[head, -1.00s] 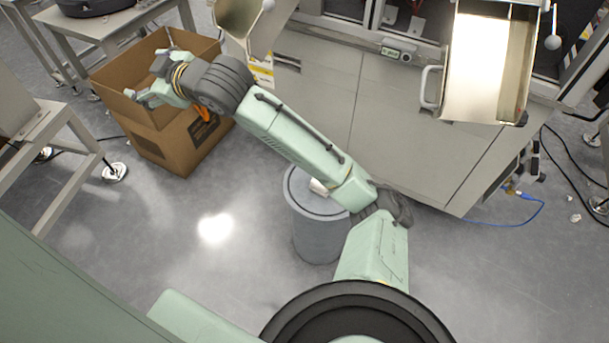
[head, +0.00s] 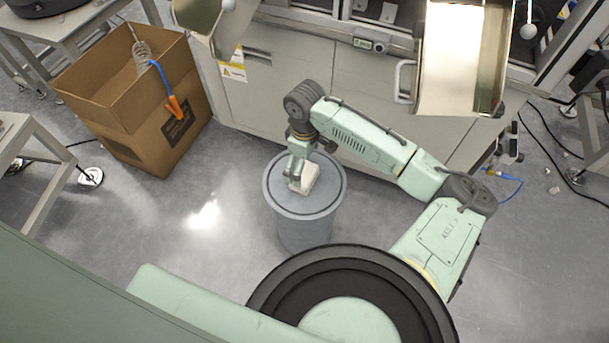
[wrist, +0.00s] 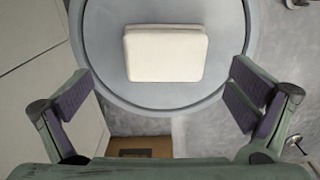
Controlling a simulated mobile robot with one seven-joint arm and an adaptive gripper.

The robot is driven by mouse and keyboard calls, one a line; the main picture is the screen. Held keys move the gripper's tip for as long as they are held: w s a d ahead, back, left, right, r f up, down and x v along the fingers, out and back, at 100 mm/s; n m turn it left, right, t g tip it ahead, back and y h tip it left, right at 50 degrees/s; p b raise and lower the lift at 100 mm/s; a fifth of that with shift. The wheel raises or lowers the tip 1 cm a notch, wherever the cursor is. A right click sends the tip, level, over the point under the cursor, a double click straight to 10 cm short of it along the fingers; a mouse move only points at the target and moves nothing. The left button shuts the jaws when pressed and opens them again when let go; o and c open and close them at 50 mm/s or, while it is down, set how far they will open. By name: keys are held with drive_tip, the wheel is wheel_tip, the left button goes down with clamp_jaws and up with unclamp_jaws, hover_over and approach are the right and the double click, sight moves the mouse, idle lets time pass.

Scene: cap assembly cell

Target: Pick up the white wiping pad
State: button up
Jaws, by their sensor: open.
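The white wiping pad (head: 309,178) lies flat on the lid of a round grey bin (head: 325,201). In the wrist view the pad (wrist: 166,53) is a cream rounded block, wholly in sight, ahead of the fingers and centred between them. My gripper (head: 296,183) is over the bin lid, close to the pad's left side in the head view. In the wrist view my gripper (wrist: 159,98) is open and empty, its two dark finger pads spread wider than the pad. The height of the fingers above the lid is hard to tell.
A cardboard box (head: 135,100) with a blue hose and orange nozzle (head: 174,107) stands at the left. Grey cabinets (head: 290,95) stand just behind the bin. A metal chute (head: 460,60) juts out at the upper right. The floor left of the bin is clear.

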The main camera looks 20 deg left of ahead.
sight(306, 173)
drive_tip(key=f, duration=0.3)
drive_tip(key=f+p, duration=0.1)
drive_tip(key=shift+s+d+f, duration=0.2)
drive_tip(key=shift+s+d, duration=0.15)
drive_tip(key=shift+f, duration=0.45)
drive_tip(key=c, duration=1.2)
